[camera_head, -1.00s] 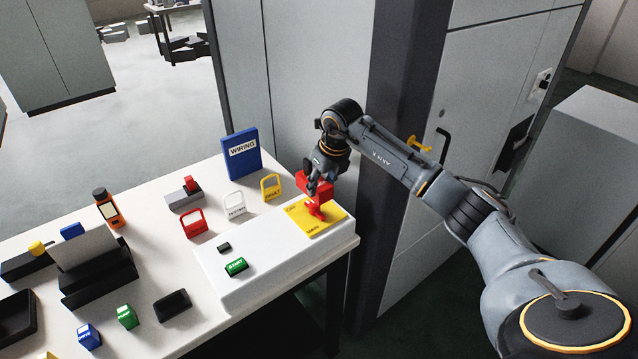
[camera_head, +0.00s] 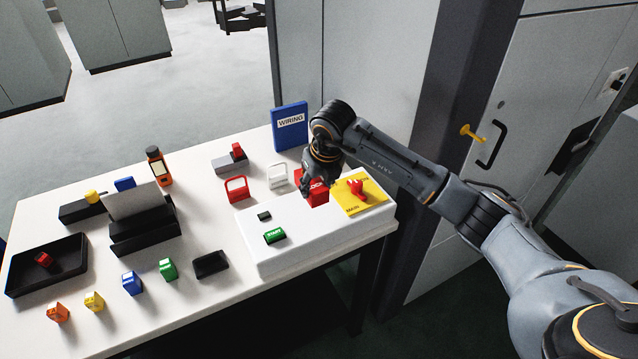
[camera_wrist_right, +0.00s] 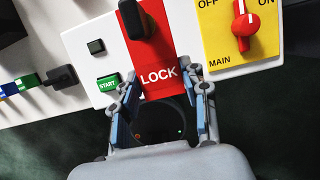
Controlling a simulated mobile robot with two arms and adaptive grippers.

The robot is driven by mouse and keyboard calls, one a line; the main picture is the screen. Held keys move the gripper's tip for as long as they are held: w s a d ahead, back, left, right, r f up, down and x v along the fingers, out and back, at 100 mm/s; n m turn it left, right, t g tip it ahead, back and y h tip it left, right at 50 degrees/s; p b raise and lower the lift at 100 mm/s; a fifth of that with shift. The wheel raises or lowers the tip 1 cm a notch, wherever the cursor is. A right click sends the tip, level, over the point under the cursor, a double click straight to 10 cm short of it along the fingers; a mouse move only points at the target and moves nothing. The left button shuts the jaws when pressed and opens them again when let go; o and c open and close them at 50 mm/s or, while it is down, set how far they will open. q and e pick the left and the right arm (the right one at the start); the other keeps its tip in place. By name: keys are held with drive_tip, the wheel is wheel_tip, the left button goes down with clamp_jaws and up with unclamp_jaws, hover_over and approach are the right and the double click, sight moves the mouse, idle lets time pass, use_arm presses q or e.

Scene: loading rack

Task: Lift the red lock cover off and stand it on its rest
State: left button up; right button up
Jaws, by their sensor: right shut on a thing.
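The red lock cover (camera_head: 318,194), marked LOCK, is held by my right gripper (camera_head: 316,178), to the left of the yellow plate (camera_head: 362,203) and over the white raised panel. In the wrist view the cover (camera_wrist_right: 160,84) sits between the two fingers of the right gripper (camera_wrist_right: 166,80), which is shut on it. A dark knob-like piece overlaps its upper part. The red switch handle (camera_wrist_right: 245,27) on the yellow plate, marked OFF, ON and MAIN, is uncovered. I cannot tell which thing is the cover's rest. My left gripper is not in view.
The white panel (camera_head: 300,250) carries a green START button (camera_head: 275,236) and a small black button (camera_head: 264,216). A red tag (camera_head: 237,190), a white tag (camera_head: 278,178) and a blue WIRING binder (camera_head: 291,127) stand behind. A grey cabinet rises at the right.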

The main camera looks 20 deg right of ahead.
drive_tip(key=shift+f+b, duration=3.05)
drive_tip(key=shift+f, duration=0.3)
drive_tip(key=o, duration=1.4)
drive_tip(key=shift+c, duration=0.2)
